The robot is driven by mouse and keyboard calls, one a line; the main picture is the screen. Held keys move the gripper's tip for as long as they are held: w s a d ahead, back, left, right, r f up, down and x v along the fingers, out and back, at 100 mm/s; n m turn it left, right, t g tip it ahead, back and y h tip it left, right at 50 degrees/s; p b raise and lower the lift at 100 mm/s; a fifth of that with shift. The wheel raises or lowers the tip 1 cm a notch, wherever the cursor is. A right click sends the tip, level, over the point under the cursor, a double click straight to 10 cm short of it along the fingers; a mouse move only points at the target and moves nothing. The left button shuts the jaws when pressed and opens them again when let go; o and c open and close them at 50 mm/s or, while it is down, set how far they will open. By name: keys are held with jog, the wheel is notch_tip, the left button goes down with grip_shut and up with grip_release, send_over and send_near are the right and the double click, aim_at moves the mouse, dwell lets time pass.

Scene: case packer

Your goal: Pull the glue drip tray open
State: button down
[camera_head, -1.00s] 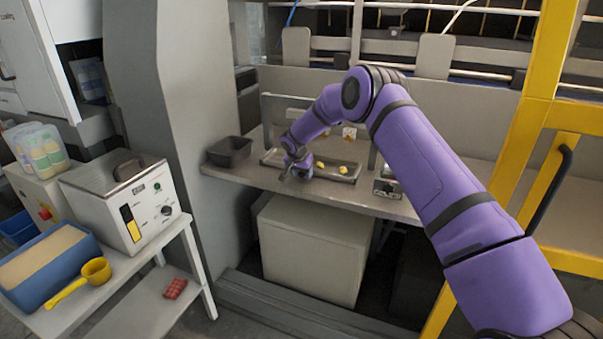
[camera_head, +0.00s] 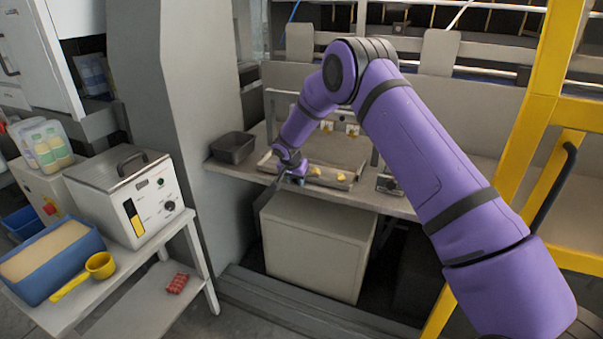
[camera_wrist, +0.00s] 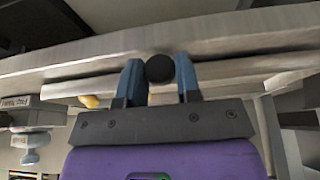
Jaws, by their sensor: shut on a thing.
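The glue drip tray (camera_head: 345,186) is a shallow grey metal tray on the bench, with yellow glue lumps (camera_head: 315,171) in it. Its front edge lies close to the bench's front edge. My gripper (camera_head: 288,178) is at the tray's front left side. In the wrist view, my gripper's blue fingers (camera_wrist: 160,82) are shut on a round black knob (camera_wrist: 160,67) in front of the tray's front edge (camera_wrist: 235,70). One yellow lump (camera_wrist: 90,101) shows beyond that edge. My wrist hides part of the tray's left end in the head view.
A dark open bin (camera_head: 233,147) stands left of the tray on the bench. A small device (camera_head: 389,183) stands to the right. A pale cabinet (camera_head: 315,245) sits under the bench. A yellow frame (camera_head: 530,130) rises on the right, and a side cart (camera_head: 130,268) stands left.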

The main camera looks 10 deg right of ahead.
jog(key=shift+s+a, duration=0.3)
jog(key=shift+s, duration=0.1)
jog(key=c, duration=0.8)
grip_release()
jog(key=shift+c, duration=0.2)
jog(key=v, duration=1)
jog(key=shift+r, duration=0.35)
jog(key=shift+s+a, duration=0.1)
